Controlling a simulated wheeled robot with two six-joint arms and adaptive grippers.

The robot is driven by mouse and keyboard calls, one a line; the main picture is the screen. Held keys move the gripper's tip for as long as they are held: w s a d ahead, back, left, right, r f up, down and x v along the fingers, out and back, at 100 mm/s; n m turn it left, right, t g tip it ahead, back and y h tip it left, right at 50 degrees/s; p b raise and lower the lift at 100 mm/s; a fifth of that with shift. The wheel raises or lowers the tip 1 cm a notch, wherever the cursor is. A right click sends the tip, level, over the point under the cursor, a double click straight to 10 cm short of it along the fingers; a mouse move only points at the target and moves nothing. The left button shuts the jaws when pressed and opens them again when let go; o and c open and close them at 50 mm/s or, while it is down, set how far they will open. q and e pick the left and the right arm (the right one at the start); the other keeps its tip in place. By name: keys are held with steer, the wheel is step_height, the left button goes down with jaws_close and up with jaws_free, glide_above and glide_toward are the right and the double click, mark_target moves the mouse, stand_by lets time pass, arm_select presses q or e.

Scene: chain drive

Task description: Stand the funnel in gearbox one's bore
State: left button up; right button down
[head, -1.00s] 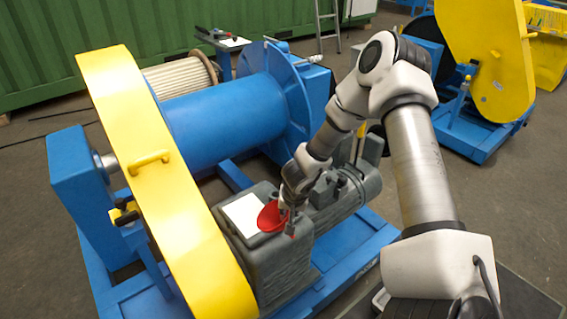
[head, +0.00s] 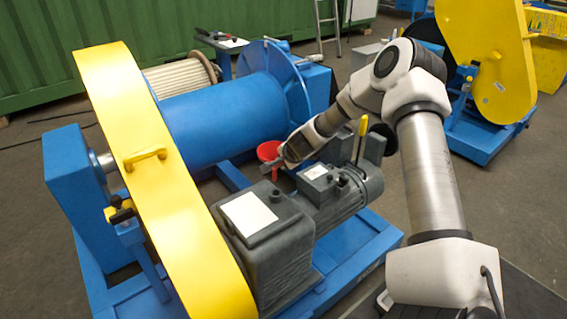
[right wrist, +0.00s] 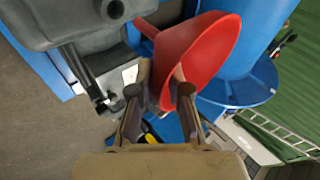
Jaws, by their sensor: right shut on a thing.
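The red funnel (head: 268,151) is in my right gripper (head: 272,166), which is shut on its rim side. In the head view it shows behind and above the grey gearbox (head: 270,245), apart from it. A small dark round spot (head: 275,197) on the gearbox top looks like the bore. In the right wrist view the funnel (right wrist: 205,50) is tilted, its wide mouth to the right and its spout to the upper left, with its wall between the fingers (right wrist: 160,88). My left gripper is not in view.
A white sheet (head: 248,214) lies on the gearbox top. A grey motor (head: 345,192) adjoins it on the right, with a yellow-handled tool (head: 361,130) upright behind. The yellow guard (head: 160,170) stands left, the blue drum (head: 222,125) behind.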

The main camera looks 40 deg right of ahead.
steer(key=shift+r+p, duration=0.15)
steer(key=shift+p, duration=0.25)
step_height(320, 180, down, 9)
steer(key=b, duration=0.7)
steer(key=shift+r+n+b, duration=0.15)
steer(key=shift+n+b, duration=0.15)
steer(key=shift+b, duration=0.05)
steer(key=shift+f, duration=0.3)
steer(key=c, duration=1.1)
jaws_free()
steer(key=shift+o, duration=0.2)
steer(key=shift+s+r, duration=0.1)
steer(key=shift+r, duration=0.05)
